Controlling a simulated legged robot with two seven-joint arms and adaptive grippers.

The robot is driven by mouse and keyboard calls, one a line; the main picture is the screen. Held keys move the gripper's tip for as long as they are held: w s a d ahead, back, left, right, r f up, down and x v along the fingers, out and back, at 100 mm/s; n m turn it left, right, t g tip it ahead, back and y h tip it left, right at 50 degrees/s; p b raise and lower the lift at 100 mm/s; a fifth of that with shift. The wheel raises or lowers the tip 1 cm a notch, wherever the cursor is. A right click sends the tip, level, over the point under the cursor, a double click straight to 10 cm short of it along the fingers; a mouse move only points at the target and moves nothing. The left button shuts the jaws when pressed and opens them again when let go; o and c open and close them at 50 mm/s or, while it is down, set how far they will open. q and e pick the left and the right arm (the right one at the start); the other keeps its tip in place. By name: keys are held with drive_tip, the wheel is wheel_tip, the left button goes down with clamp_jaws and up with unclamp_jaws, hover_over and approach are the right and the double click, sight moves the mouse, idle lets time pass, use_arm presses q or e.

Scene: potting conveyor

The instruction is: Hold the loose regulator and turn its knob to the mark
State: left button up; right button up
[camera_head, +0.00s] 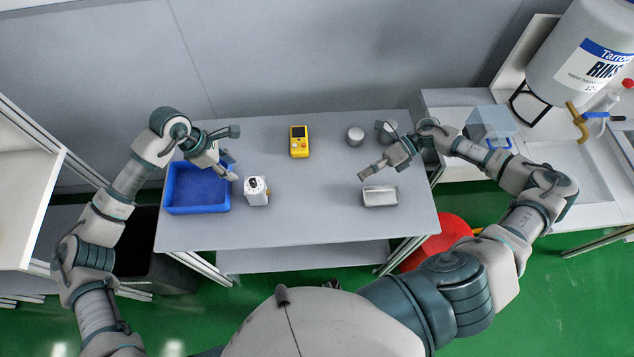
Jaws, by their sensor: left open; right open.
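A small white upright unit (256,197) with a dark round part on its upper face and a brass-coloured bit at its right side stands on the grey table. It looks like the regulator; the mark is too small to make out. My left gripper (234,154) is open and empty, above and a little left of the unit, over the right end of a blue bin. My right gripper (374,152) is open and empty over the right half of the table, well away from the unit.
The blue bin (197,208) stands left of the unit. A yellow meter (299,142), a grey cylinder (355,135) and a metal tray (381,203) are on the table (310,225). A rinse tank (570,75) stands at right.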

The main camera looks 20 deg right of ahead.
drive_tip(key=w+a+f+n+t+y, duration=0.2)
drive_tip(key=w+a+f+n, duration=0.15)
drive_tip(key=w+a, duration=0.35)
drive_tip(key=n+t+y, duration=0.1)
drive_tip(key=n+t, duration=0.1)
drive_tip(key=n, duration=0.2)
approach(266, 190)
drive_tip(key=shift+m, duration=0.25)
drive_tip(key=r, duration=0.1)
drive_tip(key=d+r, duration=0.1)
drive_tip(key=s+r, duration=0.1)
drive_tip(key=shift+d+r, duration=0.3)
drive_tip(key=a+f+t, duration=0.1)
drive_tip(key=a, duration=0.2)
drive_tip(key=w+a+f+n, duration=0.1)
drive_tip(key=a, duration=0.2)
drive_tip(key=w+a+f+n+t, duration=0.1)
drive_tip(key=a+f, duration=0.1)
drive_tip(key=a, duration=0.2)
drive_tip(key=shift+t+y, duration=0.3)
drive_tip(key=shift+y, duration=0.1)
drive_tip(key=x, duration=0.5)
drive_tip(key=shift+w+a, duration=0.15)
drive_tip(key=shift+a, duration=0.05)
drive_tip(key=shift+w+a, duration=0.15)
drive_tip(key=shift+a, duration=0.35)
use_arm(q)
drive_tip(key=shift+d, duration=0.2)
use_arm(e)
drive_tip(key=shift+a, duration=0.25)
